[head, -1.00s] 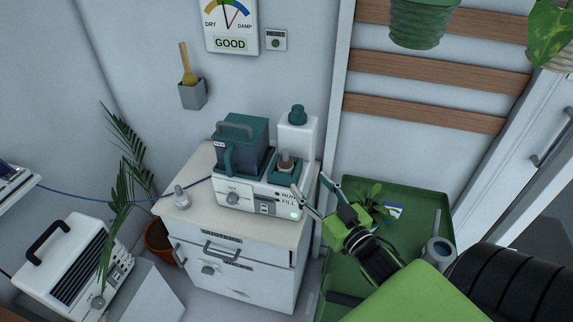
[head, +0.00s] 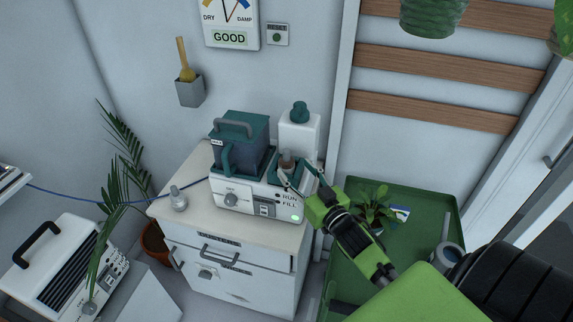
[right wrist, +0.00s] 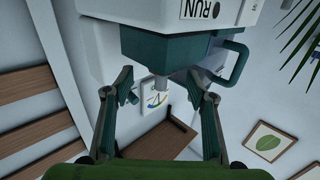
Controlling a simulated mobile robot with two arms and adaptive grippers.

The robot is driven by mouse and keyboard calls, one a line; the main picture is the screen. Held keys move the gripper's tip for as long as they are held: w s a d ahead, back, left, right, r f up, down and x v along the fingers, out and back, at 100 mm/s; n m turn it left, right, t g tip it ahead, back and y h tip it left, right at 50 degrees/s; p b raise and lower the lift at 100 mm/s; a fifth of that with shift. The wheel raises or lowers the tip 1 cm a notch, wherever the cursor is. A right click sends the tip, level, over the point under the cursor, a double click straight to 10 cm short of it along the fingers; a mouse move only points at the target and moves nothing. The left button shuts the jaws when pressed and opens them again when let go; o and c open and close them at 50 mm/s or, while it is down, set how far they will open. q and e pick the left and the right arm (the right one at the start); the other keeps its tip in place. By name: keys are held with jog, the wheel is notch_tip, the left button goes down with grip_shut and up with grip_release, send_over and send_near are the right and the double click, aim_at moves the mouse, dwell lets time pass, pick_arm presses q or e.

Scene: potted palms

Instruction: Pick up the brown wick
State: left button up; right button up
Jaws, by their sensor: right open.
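The brown wick (head: 288,158) stands upright in a teal socket on the right part of the white humidifier machine (head: 238,196), on top of the cabinet. My right gripper (head: 301,175) is open, with its fingers at the socket and apart on the near and right sides of the wick. In the right wrist view my open right gripper (right wrist: 159,92) has its two fingers on either side of the space below the teal block (right wrist: 165,48). A small grey stub sticks out from that block between the fingers; I cannot tell whether it is the wick's top. My left gripper is not in view.
A teal tank (head: 240,143) stands left of the wick, and a white bottle with a teal cap (head: 299,133) stands behind it. A green tray (head: 400,270) with a plant lies to the right.

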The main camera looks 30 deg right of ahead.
aim_at(290, 165)
jog(key=shift+w+r, duration=0.2)
jog(key=shift+w, duration=0.25)
jog(key=w+p, duration=0.1)
jog(key=w, duration=0.3)
jog(key=shift+w+p, duration=0.15)
jog(key=shift+p, duration=0.15)
jog(key=shift+w+f, duration=0.1)
jog(key=shift+w, duration=0.1)
jog(key=c, duration=1.2)
